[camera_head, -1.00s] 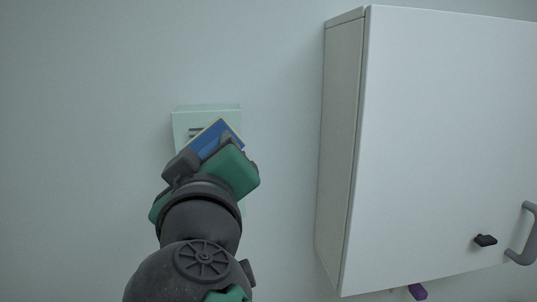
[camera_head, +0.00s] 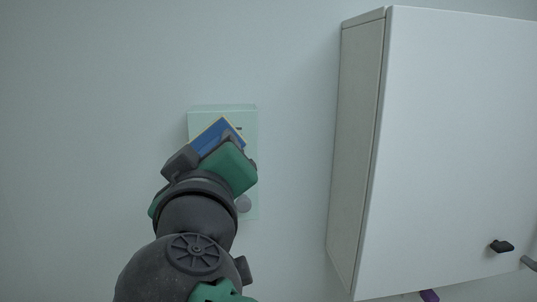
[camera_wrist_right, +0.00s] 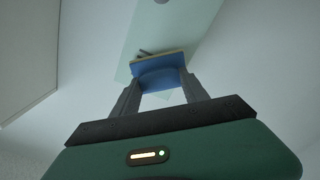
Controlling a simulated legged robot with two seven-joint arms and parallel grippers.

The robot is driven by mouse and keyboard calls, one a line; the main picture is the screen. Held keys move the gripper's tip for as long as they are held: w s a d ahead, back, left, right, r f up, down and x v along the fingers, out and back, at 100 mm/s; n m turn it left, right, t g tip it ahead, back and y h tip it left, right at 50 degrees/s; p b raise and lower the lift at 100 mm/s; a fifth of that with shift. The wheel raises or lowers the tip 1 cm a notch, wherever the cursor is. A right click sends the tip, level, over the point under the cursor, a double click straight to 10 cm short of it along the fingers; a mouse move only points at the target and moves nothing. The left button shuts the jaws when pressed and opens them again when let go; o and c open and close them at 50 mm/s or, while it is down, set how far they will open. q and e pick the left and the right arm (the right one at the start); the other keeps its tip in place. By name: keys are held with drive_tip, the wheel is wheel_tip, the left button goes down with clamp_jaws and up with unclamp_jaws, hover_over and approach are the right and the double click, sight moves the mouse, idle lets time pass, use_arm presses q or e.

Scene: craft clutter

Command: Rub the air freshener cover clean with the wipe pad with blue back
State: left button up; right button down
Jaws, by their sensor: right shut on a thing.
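The air freshener cover (camera_head: 222,110) is a pale green upright box on the wall, left of the cabinet. The wipe pad with blue back (camera_head: 215,133) is in front of its upper part, tilted, with a yellowish edge. My right gripper (camera_head: 209,152) is shut on the pad. In the right wrist view the pad (camera_wrist_right: 160,72) is between the fingers, its far face toward the cover (camera_wrist_right: 168,30); I cannot tell whether they touch. A dark mark shows beside the pad's edge. My gripper hides much of the cover. My left gripper is out of view.
A white wall cabinet (camera_head: 450,140) with a black knob (camera_head: 502,246) and a grey handle (camera_head: 529,263) is at the right. A purple thing (camera_head: 429,296) shows below it. The wall between cover and cabinet is bare.

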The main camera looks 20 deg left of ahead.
drive_tip(key=shift+w+d+b, duration=0.4)
drive_tip(key=shift+w+d, duration=0.35)
drive_tip(key=shift+d, duration=0.05)
drive_tip(key=shift+d, duration=0.1)
drive_tip(key=shift+w+d, duration=0.15)
drive_tip(key=shift+w, duration=0.1)
drive_tip(key=s+a, duration=0.1)
drive_tip(key=a, duration=0.1)
drive_tip(key=s+a, duration=0.1)
drive_tip(key=shift+s+a+b, duration=0.15)
drive_tip(key=shift+a+b, duration=0.15)
drive_tip(key=shift+a, duration=0.05)
